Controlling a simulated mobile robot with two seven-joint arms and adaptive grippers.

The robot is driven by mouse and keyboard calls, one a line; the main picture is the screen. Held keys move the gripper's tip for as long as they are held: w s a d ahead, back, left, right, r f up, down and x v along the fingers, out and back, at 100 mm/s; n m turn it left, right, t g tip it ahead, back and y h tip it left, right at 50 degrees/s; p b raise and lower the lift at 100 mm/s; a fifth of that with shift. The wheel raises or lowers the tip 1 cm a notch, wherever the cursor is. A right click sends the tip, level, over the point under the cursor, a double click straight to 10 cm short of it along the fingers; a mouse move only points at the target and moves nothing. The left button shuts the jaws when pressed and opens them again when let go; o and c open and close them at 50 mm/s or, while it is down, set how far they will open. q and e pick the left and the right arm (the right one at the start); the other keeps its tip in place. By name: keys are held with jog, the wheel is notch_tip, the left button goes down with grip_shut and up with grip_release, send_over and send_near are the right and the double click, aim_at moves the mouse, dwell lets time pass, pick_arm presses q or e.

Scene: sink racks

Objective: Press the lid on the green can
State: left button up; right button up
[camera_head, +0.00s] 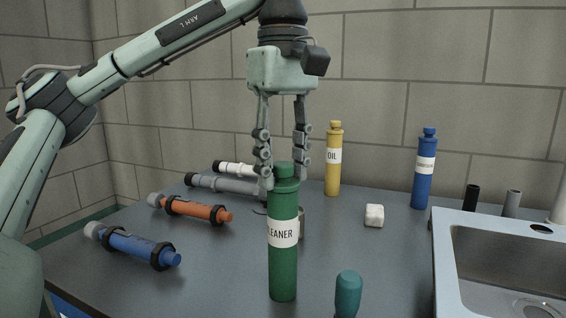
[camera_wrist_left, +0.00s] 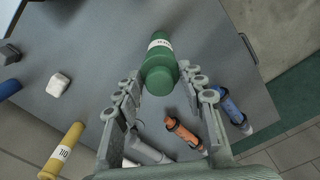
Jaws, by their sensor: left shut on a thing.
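The green can (camera_head: 283,265) stands upright at the front middle of the counter, with a white label reading CLEANER. Its green lid (camera_head: 285,184) has a narrow round knob and lies in line with the can's top. Whether it is fully seated cannot be told. My left gripper (camera_head: 284,178) points down from above, one finger on each side of the lid, shut on it. In the left wrist view the lid (camera_wrist_left: 159,81) lies between the fingertips, with the can (camera_wrist_left: 160,58) beyond it. My right gripper is not in view.
Orange (camera_head: 195,209) and blue (camera_head: 135,246) tubes lie at left, with grey and white tubes behind. A yellow OIL bottle (camera_head: 333,160) and blue bottle (camera_head: 424,170) stand at back. A white cube (camera_head: 374,215), teal object (camera_head: 347,293) and sink (camera_head: 510,270) are to the right.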

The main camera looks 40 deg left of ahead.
pick_arm(q)
jog(key=o, duration=0.9)
jog(key=shift+c, duration=0.2)
jog(key=shift+o, duration=0.3)
jog(key=o, duration=0.4)
jog(key=shift+o, duration=0.2)
jog(key=shift+r, duration=0.1)
jog(key=shift+r, duration=3.45)
jog(key=shift+c, duration=0.5)
grip_shut()
